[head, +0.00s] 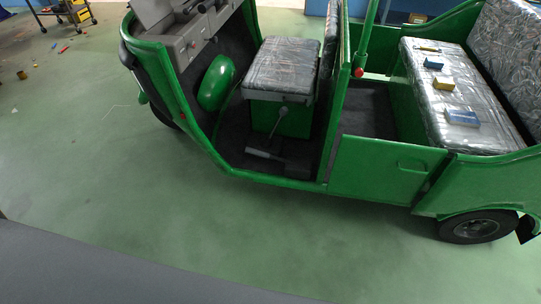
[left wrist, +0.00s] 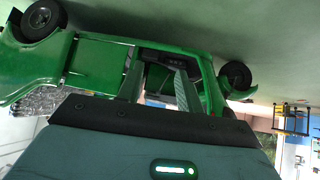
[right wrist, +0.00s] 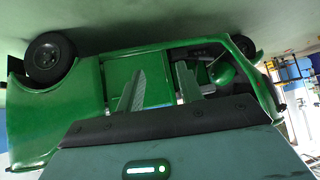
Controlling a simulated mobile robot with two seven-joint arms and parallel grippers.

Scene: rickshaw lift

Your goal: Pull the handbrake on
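The green rickshaw (head: 390,170) stands with its open cab side facing me. A dark lever with a thick grip, which looks like the handbrake (head: 263,154), lies low over the cab floor in front of the driver's seat base. A thinner upright lever (head: 279,120) with a rounded knob stands just behind it. My left gripper (left wrist: 158,75) is open and empty, pointing at the rickshaw, which appears upside down in that view. My right gripper (right wrist: 160,82) is also open and empty, facing the rickshaw's side. Neither gripper shows in the head view. Both are apart from the levers.
The driver's seat (head: 283,68) is above the levers, and a green rounded part (head: 216,82) is left of it. Several small boxes lie on the rear bench (head: 422,85). A cart (head: 66,14) stands at the back left. The floor before the rickshaw is clear.

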